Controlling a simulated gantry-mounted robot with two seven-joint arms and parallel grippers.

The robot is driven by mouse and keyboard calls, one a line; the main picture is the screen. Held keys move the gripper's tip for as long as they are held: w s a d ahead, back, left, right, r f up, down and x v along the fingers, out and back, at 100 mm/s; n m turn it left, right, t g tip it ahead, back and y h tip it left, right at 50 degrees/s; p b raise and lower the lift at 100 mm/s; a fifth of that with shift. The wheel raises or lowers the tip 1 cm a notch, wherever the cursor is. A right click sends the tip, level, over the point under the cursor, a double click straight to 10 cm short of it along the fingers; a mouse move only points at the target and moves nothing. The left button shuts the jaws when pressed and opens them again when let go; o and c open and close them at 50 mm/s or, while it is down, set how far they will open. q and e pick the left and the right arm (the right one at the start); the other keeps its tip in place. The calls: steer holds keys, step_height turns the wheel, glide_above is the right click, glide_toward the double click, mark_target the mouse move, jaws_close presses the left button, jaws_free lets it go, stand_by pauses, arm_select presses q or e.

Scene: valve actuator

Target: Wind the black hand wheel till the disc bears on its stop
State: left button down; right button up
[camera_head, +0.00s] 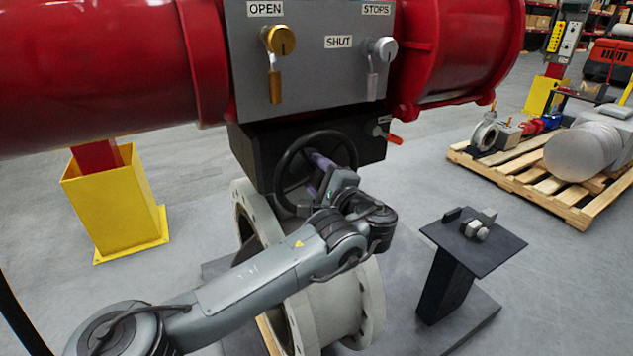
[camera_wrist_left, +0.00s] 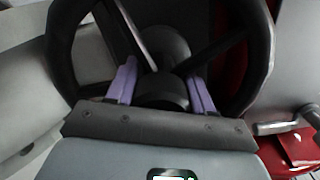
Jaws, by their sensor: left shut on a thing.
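The black hand wheel (camera_head: 279,176) is on the dark gearbox (camera_head: 371,150) under the grey panel, above the pale flanged valve body (camera_head: 372,300). My left gripper (camera_head: 321,173) reaches it from the front, its purple fingers at the wheel. In the left wrist view the wheel (camera_wrist_left: 262,52) fills the top, with dark spokes and a hub. There my left gripper (camera_wrist_left: 164,88) has its fingers on either side of a dark part of the wheel and is shut on it. The disc and its stop cannot be made out. My right gripper is not in view.
The grey panel (camera_head: 310,75) is labelled OPEN, SHUT and STOPS. It carries a brass knob (camera_head: 279,40) and a silver knob (camera_head: 384,48). A black stand (camera_head: 500,250) with small parts is to the right.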

arm_select(q)
steer(key=shift+r+n, duration=0.25)
steer(key=shift+n, duration=0.25)
steer(key=shift+r, duration=0.1)
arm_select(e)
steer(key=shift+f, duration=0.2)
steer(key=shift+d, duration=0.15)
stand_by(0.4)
arm_select(q)
steer(key=c, duration=0.8)
jaws_free()
steer(key=shift+a, duration=0.1)
steer(key=shift+o, duration=1.8)
steer(key=shift+s+a, duration=0.1)
steer(key=shift+a, duration=0.05)
steer(key=shift+f, duration=0.2)
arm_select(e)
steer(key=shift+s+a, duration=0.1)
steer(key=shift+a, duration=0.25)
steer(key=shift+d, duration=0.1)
